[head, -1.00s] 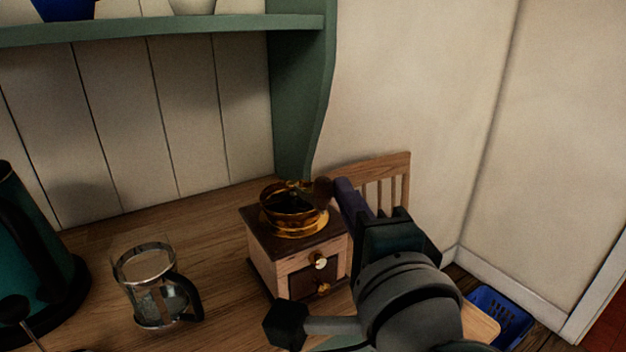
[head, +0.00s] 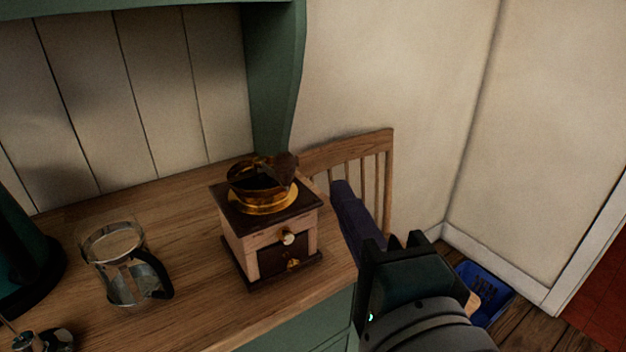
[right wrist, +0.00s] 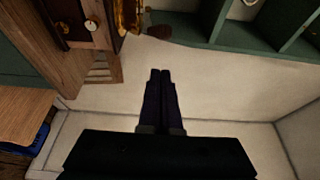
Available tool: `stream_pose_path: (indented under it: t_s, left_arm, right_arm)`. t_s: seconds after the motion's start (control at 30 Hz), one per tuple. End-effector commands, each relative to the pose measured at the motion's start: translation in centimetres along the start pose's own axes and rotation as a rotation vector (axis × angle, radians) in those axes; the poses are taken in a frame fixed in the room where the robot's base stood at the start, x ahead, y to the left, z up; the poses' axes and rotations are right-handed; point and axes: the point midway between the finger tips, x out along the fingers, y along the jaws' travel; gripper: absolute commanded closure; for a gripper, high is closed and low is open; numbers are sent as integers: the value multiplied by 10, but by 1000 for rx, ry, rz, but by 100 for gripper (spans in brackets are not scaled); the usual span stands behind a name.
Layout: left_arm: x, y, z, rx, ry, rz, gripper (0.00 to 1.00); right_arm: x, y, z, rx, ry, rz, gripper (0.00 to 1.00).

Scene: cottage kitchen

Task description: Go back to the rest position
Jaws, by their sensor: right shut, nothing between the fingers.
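My right gripper (head: 347,205) is beside the right end of the wooden counter, in front of the chair back. It is shut and empty; its two dark fingers lie together in the right wrist view (right wrist: 160,92). A wooden coffee grinder (head: 268,232) with a brass bowl and a small drawer stands upright on the counter, left of the gripper and apart from it. The grinder also shows at the top left of the right wrist view (right wrist: 90,25). My left gripper is in neither view.
A glass coffee press (head: 120,270) with a black handle stands left of the grinder. A dark green kettle (head: 25,260) is at the left edge. A wooden chair (head: 375,150) stands behind the gripper. A blue crate (head: 485,285) is on the floor near the wall.

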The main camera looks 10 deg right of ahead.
Motion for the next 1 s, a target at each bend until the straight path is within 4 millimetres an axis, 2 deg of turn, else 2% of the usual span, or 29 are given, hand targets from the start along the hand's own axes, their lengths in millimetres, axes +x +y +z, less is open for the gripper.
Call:
stream_pose_path:
  t_s: [0.1,0.27,0.37,0.5,0.57,0.63,0.77,0.9,1.0]
  left_arm:
    - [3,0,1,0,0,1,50]
    - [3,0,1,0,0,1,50]
    - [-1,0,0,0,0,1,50]
    - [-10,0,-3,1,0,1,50]
    - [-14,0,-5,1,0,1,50]
    - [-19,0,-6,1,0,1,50]
    - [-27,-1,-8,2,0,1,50]
    - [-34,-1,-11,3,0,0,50]
    - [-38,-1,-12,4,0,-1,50]
  right_arm:
    - [-18,2,4,-1,0,2,100]
    - [-28,-2,9,-18,-17,-4,100]
    - [-32,-13,20,-103,-108,-15,100]
    - [-46,-22,49,-385,-364,-2,100]
    - [-59,-16,57,-547,-489,35,100]
    - [-77,-1,56,-736,-626,108,100]
    - [-114,31,28,-1047,-826,310,100]
    - [-154,52,-25,-1285,-963,578,100]
    - [-185,54,-68,-1400,-1023,787,100]
